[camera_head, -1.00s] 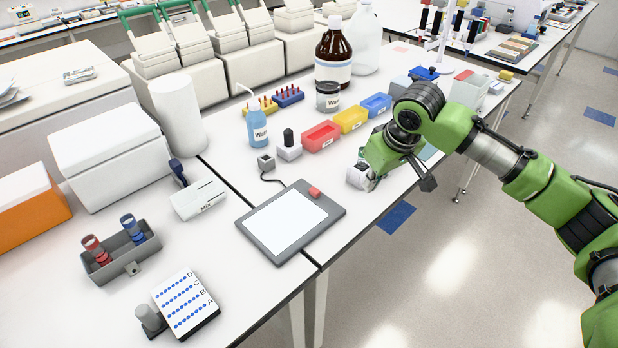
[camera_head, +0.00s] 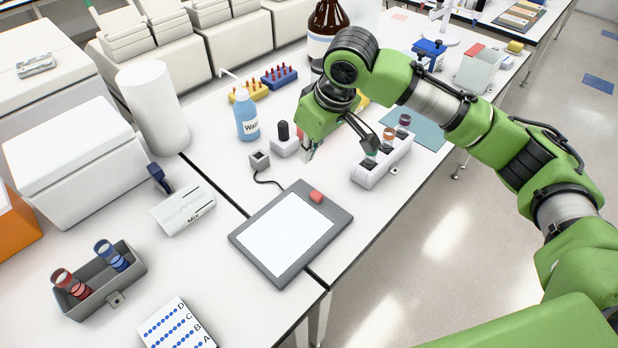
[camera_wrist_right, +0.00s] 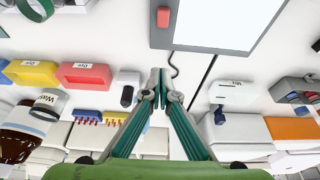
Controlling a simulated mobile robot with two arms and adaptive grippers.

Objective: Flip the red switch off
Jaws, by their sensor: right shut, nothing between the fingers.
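The red switch (camera_head: 316,196) sits on the upper right corner of a grey light pad (camera_head: 338,226) with a bright white panel. It also shows at the top of the right wrist view (camera_wrist_right: 163,17). My right gripper (camera_head: 308,156) is above the bench, behind the pad and apart from the switch. In the right wrist view its fingertips (camera_wrist_right: 159,72) are together with nothing between them. My left gripper is not in view.
A grey block (camera_head: 259,160) with a cable lies behind the pad. A white tube rack (camera_head: 381,162) stands right of the gripper. A wash bottle (camera_head: 246,118) and white box (camera_head: 183,208) stand to the left. The bench's front edge runs close to the pad.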

